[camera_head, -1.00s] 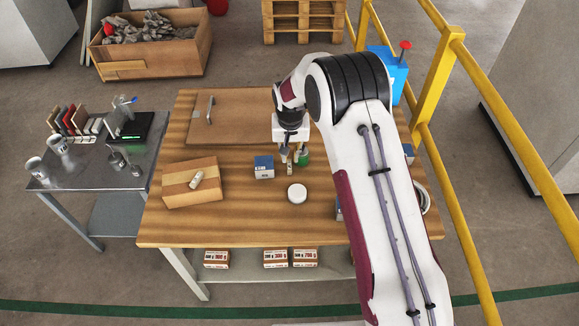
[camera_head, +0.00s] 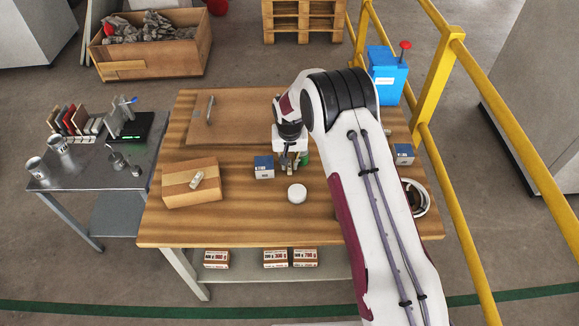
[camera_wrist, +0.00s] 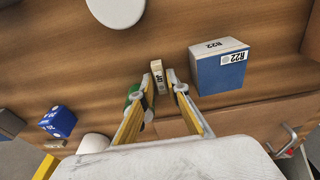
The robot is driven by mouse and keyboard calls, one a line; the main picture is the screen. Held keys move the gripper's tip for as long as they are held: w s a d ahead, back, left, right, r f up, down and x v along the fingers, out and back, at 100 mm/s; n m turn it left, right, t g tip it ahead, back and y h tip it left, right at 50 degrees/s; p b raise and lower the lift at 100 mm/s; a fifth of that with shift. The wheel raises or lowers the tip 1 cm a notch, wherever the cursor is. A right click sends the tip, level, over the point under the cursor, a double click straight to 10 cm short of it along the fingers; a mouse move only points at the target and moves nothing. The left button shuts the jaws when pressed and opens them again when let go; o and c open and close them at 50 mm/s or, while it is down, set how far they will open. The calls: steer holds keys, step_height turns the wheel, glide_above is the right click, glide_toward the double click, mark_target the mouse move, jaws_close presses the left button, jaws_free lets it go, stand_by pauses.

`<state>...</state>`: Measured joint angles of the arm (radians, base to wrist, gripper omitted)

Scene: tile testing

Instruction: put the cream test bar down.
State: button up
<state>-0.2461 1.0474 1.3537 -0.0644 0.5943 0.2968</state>
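The cream test bar (camera_wrist: 159,77) stands between the fingertips of my gripper (camera_wrist: 160,80) in the wrist view, with dark print on its side. Both finger pads appear to lie against it, so my gripper looks shut on it. In the head view my gripper (camera_head: 291,168) points down low over the wooden table (camera_head: 235,225), and the bar is too small there to make out clearly. I cannot tell whether its lower end touches the table.
A blue-and-white box (camera_head: 264,167) stands left of my gripper, a white disc (camera_head: 296,193) in front, and a green object (camera_head: 304,158) close on the right. A wooden block (camera_head: 180,190) bears a small pale piece (camera_head: 197,179). The table's front left is clear.

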mark_target(289, 165)
stand_by(0.4)
jaws_close()
step_height(289, 165, up, 10)
stand_by(0.8)
steer(key=shift+w, duration=0.1)
stand_by(0.8)
